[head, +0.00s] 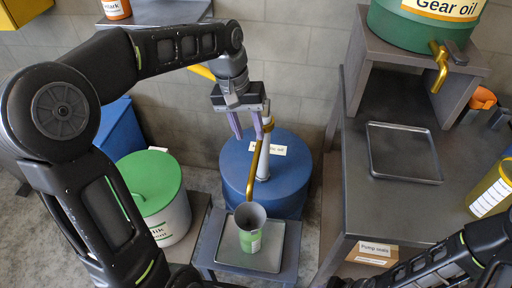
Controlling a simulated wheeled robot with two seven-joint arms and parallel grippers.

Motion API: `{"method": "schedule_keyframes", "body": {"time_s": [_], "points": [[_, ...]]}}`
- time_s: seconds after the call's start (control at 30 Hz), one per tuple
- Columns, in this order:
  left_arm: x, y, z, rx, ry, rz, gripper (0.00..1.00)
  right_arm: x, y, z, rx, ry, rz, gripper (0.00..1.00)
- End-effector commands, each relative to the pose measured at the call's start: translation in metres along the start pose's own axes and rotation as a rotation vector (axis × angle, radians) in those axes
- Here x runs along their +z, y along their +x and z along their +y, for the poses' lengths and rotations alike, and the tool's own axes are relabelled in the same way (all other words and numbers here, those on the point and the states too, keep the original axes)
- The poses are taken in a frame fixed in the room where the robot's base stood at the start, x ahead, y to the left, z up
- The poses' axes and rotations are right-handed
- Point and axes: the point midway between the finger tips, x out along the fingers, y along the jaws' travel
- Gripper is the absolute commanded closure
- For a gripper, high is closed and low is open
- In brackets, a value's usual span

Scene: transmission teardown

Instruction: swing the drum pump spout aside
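The blue drum (290,180) stands at the centre with a pale pump post (265,160) rising from its top. The brass pump spout (254,172) slopes down from the post head toward the front. Its lower end is over a grey funnel (250,212) set in a green container (250,241). My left gripper (247,137) is beside the upper spout, its two purple fingers apart with a gap between them. The right finger overlaps the spout in the picture; I cannot tell whether they touch. Only my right arm shows at the lower right; its gripper is out of view.
The green container stands on a tray (278,262) on a low stand. A white drum with a green lid (150,180) is to the left. The workbench (400,205) on the right holds an empty tray (405,178) and a shelf with the gear oil drum (400,30).

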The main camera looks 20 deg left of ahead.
Motion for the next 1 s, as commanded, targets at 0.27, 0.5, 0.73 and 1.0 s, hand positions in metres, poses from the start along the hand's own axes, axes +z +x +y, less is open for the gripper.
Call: {"method": "schedule_keyframes", "body": {"time_s": [0.27,0.5,0.73,1.0], "points": [[0.001,0.023,0.000,-0.001,0.000,-0.005,0.62,0.000,0.000,0.000,0.000,0.000,0.001,0.64],[0.001,0.061,0.000,0.000,-0.001,-0.005,0.62,0.000,-0.002,-0.001,0.000,0.000,0.001,0.64],[0.000,0.078,0.000,0.000,0.000,-0.002,0.62,0.000,-0.002,-0.001,0.000,0.000,0.001,0.64],[0.000,0.079,0.000,0.000,0.000,-0.001,0.65,0.000,-0.002,-0.001,0.000,0.000,0.001,0.64]]}}
